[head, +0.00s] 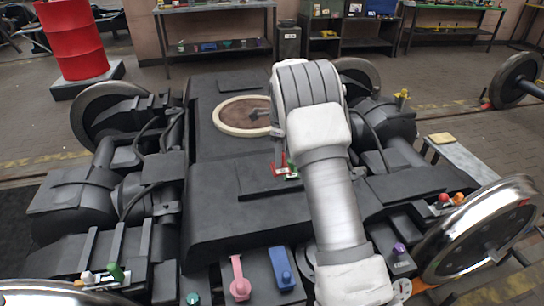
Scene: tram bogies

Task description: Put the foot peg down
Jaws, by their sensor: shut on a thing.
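My gripper (279,150) hangs below the wrist end of my white and grey arm, over the middle of the dark bogie frame (215,185). My arm hides most of it, and only a slim part shows at the arm's left edge. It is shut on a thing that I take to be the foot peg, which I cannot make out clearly. Small red and green parts (281,170) show just under the gripper, low over or on the dark plate. I cannot tell whether they touch the plate or which of them is the peg.
A round brown plate with a pale rim (238,117) lies behind the gripper. A pink part (239,280) and a blue part (281,268) lie at the front. Colored knobs (450,199) sit at the right, near a shiny wheel (480,235). A red drum (72,40) stands back left.

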